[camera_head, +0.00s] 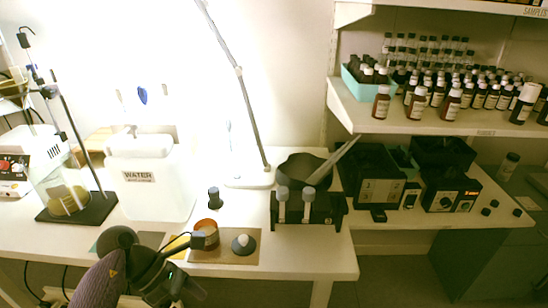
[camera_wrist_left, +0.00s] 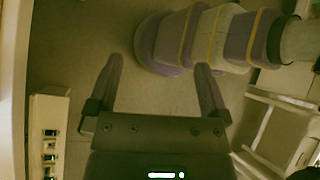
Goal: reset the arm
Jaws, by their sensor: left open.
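My left arm (camera_head: 100,282) comes in at the bottom left of the head view, in front of the table's front edge. My right gripper is in neither view.
The white table (camera_head: 300,262) holds a water tank (camera_head: 153,182), a brown jar (camera_head: 206,234), a black rack (camera_head: 308,210) and a dark bowl (camera_head: 302,170). Brown bottles (camera_head: 416,106) stand on the shelf at the right. A power strip (camera_wrist_left: 47,135) lies left of the gripper.

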